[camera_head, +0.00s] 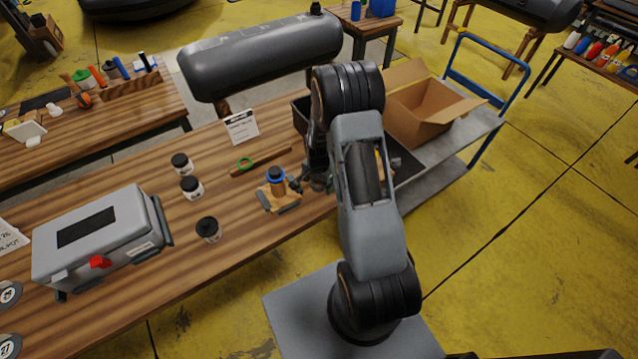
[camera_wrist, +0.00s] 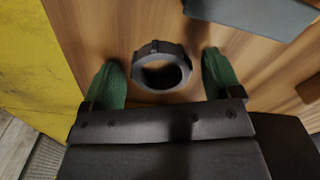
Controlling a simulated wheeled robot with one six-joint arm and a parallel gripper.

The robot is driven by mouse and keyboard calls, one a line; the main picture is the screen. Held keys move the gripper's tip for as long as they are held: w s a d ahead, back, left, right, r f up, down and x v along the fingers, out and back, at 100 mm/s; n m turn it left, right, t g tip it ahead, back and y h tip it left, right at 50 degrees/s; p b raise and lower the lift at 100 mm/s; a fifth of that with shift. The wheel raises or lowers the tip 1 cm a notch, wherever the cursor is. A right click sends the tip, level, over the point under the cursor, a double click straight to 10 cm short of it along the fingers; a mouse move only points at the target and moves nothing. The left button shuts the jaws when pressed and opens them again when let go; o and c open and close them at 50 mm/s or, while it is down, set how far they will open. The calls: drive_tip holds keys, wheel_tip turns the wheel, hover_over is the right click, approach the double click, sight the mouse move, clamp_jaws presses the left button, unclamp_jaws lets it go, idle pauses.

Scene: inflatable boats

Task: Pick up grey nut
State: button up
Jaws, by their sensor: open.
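The grey nut (camera_wrist: 160,47) is a dark grey ring with a hole, lying flat on the wooden tabletop in the wrist view. My gripper (camera_wrist: 163,70) is open, with its two green fingers on the left and right of the nut. There is a gap between each finger and the nut, and nothing is held. In the head view my arm largely hides the gripper, and I cannot make out the nut there.
The wrist view shows a grey block (camera_wrist: 255,14) beyond the nut and the table edge at left.

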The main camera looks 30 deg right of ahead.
drive_tip(key=shift+c, duration=0.5)
drive_tip(key=c, duration=0.9)
drive_tip(key=shift+r, duration=0.1)
